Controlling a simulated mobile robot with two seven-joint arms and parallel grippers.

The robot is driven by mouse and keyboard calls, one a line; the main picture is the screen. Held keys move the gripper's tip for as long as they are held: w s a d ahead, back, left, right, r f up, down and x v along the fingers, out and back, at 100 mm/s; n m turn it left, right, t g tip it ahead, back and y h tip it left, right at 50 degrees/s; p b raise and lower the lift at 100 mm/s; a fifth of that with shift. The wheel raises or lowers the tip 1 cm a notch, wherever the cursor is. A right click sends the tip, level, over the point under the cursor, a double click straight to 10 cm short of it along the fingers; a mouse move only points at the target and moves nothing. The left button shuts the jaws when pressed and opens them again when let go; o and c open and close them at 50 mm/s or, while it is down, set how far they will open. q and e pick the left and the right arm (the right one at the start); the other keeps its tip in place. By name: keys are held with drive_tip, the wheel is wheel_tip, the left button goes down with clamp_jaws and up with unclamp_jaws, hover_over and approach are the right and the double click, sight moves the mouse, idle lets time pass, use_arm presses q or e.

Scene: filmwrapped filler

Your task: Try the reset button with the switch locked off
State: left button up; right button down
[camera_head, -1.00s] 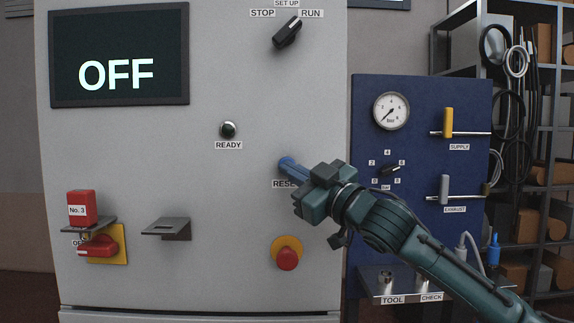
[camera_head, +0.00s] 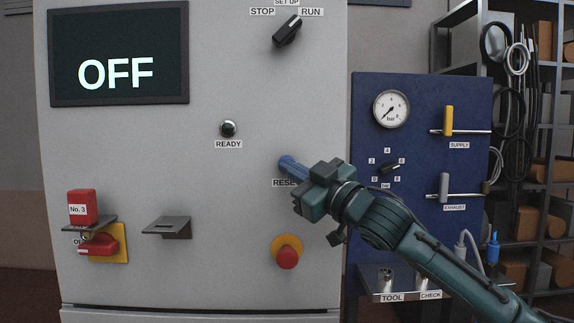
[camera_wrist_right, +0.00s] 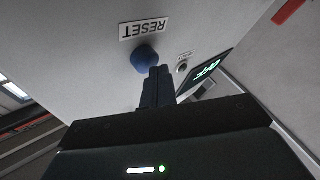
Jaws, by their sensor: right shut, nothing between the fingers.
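My right gripper (camera_head: 289,166) is shut and empty, with its fingertips at the blue reset button (camera_wrist_right: 146,57) on the grey cabinet. In the right wrist view the shut fingers (camera_wrist_right: 158,75) overlap the button's edge; I cannot tell whether they press it. At lower left, the red switch handle (camera_head: 99,245) lies sideways on a yellow plate. A red lock marked No. 3 (camera_head: 82,207) is above it at a grey bracket (camera_head: 92,223). The screen (camera_head: 117,73) reads OFF. My left gripper is out of view.
The READY lamp (camera_head: 228,129) looks dark. A red stop button (camera_head: 287,257) sits below my gripper. An empty bracket (camera_head: 168,226) is left of it. The selector knob (camera_head: 287,31) is above. A blue panel (camera_head: 420,105) with a gauge and valves stands at right, behind my arm.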

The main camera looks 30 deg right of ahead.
drive_tip(key=shift+w+d+p, duration=0.3)
drive_tip(key=shift+w+p, duration=0.05)
drive_tip(key=shift+w, duration=0.1)
idle(0.4)
idle(0.3)
drive_tip(key=shift+s+a+f+b, duration=0.1)
drive_tip(key=shift+s+a+b, duration=0.6)
drive_tip(key=shift+s, duration=0.35)
drive_tip(key=shift+s, duration=0.1)
drive_tip(key=s+a, duration=0.1)
drive_tip(key=s+b, duration=0.1)
drive_tip(key=s+a, duration=0.1)
drive_tip(key=s, duration=0.1)
drive_tip(key=shift+a, duration=0.3)
idle(0.4)
